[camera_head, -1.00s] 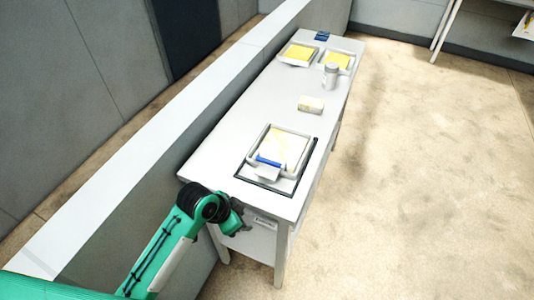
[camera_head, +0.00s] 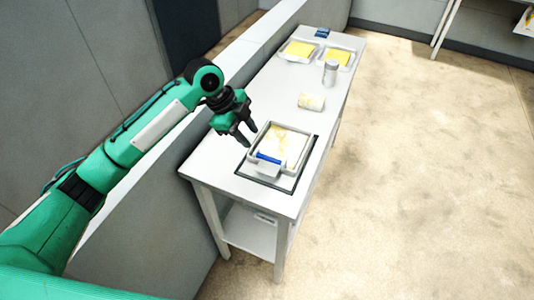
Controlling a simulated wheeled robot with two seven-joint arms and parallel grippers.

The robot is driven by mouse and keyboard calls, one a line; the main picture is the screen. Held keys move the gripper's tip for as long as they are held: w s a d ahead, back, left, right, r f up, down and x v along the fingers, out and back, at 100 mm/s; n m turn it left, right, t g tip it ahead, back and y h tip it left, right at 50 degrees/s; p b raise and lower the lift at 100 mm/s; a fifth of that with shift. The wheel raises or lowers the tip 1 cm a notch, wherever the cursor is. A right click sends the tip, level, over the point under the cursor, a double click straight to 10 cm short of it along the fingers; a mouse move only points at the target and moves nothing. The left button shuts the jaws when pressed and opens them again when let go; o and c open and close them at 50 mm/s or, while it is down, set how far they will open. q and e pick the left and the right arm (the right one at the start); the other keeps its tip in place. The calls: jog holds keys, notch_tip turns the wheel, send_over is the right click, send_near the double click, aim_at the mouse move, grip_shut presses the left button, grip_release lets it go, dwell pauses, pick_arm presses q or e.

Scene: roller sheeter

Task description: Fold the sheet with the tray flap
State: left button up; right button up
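A shallow grey tray (camera_head: 304,153) lies on a dark-edged mat or recess near the front end of the long white table. A pale yellow-white sheet (camera_head: 284,143) lies in it. At its near side is a blue strip (camera_head: 268,158) with a small grey tab (camera_head: 267,170), which look like parts of the flap. My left gripper (camera_head: 250,140) hangs over the table's left edge, just left of the tray. Its two dark fingers point down and are spread apart, with nothing between them. Whether they touch the tray cannot be told. My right gripper is not in view.
A pale block (camera_head: 311,102) and a grey shaker-like can (camera_head: 330,72) stand farther back on the table (camera_head: 270,95). Two trays with yellow sheets (camera_head: 298,49) and a blue item (camera_head: 322,32) are at the far end. A low wall (camera_head: 235,60) runs along the left side.

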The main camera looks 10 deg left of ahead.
pick_arm(q)
jog(key=w+r, duration=0.1)
jog(key=r, duration=0.1)
jog(key=p, duration=0.4)
send_near(270, 158)
jog(key=x, duration=0.8)
jog(key=shift+c, duration=0.3)
grip_shut()
